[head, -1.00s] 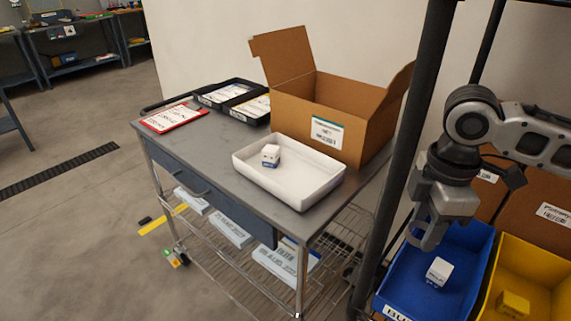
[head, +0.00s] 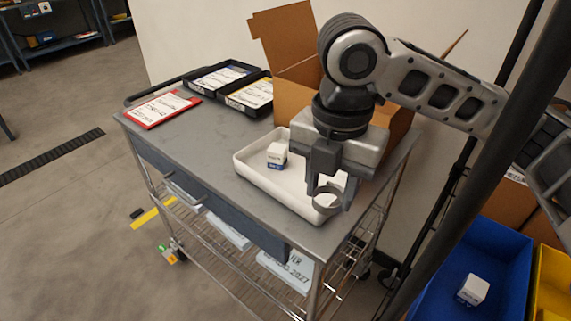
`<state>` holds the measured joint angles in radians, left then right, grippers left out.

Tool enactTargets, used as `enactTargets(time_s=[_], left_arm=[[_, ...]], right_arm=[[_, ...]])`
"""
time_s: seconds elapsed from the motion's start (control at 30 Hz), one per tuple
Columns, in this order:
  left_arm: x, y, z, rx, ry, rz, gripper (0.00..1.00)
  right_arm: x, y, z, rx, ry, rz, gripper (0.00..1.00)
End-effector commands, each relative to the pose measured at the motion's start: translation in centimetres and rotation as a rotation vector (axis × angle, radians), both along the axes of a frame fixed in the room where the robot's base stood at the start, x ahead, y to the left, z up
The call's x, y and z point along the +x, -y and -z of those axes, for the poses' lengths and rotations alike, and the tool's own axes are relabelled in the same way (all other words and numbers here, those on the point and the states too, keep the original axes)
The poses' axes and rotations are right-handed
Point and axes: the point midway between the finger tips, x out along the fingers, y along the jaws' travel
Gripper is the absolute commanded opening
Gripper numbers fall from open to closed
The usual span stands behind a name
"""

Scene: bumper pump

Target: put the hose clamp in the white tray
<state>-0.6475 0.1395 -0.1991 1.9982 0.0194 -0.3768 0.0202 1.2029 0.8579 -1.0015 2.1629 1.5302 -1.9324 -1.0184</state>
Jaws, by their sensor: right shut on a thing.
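The white tray (head: 262,182) sits on the grey cart top, with a small white and blue box (head: 277,154) in its left part. My right gripper (head: 328,200) is over the right end of the tray, pointing down. It is shut on a grey ring, the hose clamp (head: 327,203), held between its fingers. The clamp appears in front of the tray's near right corner; I cannot tell its exact height above it. My arm hides the tray's far right part. My left gripper is not in view.
An open cardboard box (head: 288,101) stands behind the tray. Black trays (head: 246,103) and a red-edged sheet (head: 158,109) lie at the back left of the cart. A blue bin (head: 505,252) holding a white box (head: 473,290) is at the right, past a dark post (head: 470,200).

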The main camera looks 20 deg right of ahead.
Motion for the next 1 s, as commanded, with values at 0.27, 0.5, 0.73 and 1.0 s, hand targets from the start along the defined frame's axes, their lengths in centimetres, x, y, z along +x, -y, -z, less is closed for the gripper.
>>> enactTargets(time_s=[0.27, 0.5, 0.73, 1.0], left_arm=[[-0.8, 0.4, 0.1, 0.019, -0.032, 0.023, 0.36], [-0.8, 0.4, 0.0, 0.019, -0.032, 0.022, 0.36], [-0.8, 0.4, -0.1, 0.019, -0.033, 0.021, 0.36], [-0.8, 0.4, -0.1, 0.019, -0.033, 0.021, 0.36]], right_arm=[[0.0, -0.6, -0.3, -0.006, 0.003, -0.066, 0.18], [4.4, 0.6, 1.7, -0.007, 0.001, -0.057, 0.18], [9.5, 1.9, 4.9, -0.006, -0.002, -0.060, 0.18], [12.5, 2.7, 8.6, -0.005, 0.003, -0.062, 0.18]])
